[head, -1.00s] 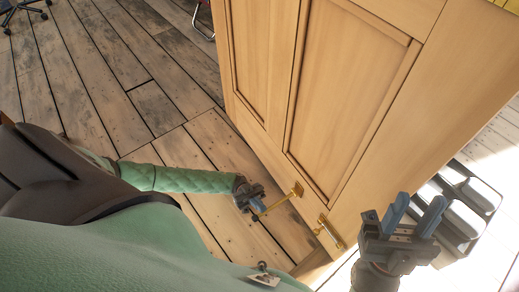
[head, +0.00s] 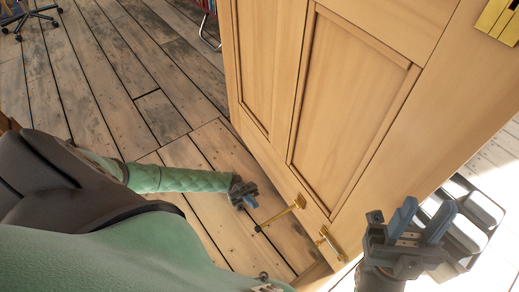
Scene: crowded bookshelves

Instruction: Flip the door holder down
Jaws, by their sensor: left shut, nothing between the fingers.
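The wooden door (head: 352,100) stands upright in the middle and right of the head view. The brass door holder (head: 280,214) is fixed near the door's bottom edge. Its bar sticks out from the door, down and to the left in the picture, with a dark tip. I cannot tell whether the tip touches the floor. My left gripper (head: 249,198) is shut and empty, just left of the bar and apart from it. My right gripper (head: 422,213) is open and empty, at the lower right in front of the door.
A second brass fitting (head: 331,243) sits on the door's lower edge, right of the holder. A brass plate (head: 497,18) is at the upper right of the door. A black tray-like object (head: 480,205) lies beyond the door. The plank floor (head: 120,130) at left is mostly clear.

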